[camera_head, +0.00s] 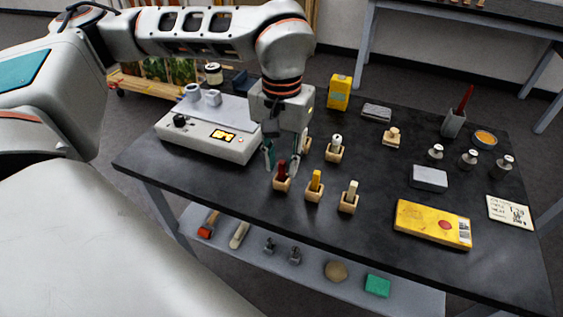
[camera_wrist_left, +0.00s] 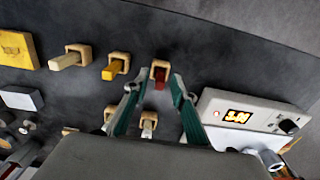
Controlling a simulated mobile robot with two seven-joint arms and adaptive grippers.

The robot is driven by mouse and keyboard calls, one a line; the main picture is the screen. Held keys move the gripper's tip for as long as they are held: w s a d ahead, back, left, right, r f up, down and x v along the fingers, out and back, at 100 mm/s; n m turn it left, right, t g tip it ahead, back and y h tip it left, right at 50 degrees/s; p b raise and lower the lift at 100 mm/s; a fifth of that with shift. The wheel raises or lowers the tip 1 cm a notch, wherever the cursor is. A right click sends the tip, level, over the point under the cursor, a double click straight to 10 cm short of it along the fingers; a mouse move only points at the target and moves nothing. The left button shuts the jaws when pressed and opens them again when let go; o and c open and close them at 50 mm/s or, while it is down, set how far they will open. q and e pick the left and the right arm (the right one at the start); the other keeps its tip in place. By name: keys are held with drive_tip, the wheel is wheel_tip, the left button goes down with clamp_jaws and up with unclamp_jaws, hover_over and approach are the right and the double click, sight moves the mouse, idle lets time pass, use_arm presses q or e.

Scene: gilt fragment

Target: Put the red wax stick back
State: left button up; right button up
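The red wax stick (camera_head: 282,170) stands upright in a small wooden holder (camera_head: 282,184) near the table's front edge. In the wrist view the red stick (camera_wrist_left: 159,85) shows in its holder (camera_wrist_left: 160,67), between the fingertips. My left gripper (camera_head: 282,163) is open and points down, with its fingers apart at the far side of the stick or around it; contact cannot be told. The fingers of this gripper (camera_wrist_left: 155,87) also show spread in the wrist view. My right gripper is out of view.
A yellow stick (camera_head: 316,181) and a cream stick (camera_head: 351,191) stand in wooden holders to the right. A white device (camera_head: 215,135) stands left of the gripper. A yellow box (camera_head: 432,223) lies at the front right. A grey cup (camera_head: 453,124) holds another red, thin item.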

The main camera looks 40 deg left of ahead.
sight(282, 162)
use_arm(q)
wheel_tip(282, 162, up, 12)
drive_tip(key=p, duration=0.1)
drive_tip(key=shift+f+p, duration=0.25)
drive_tip(key=shift+p, duration=0.05)
idle(0.3)
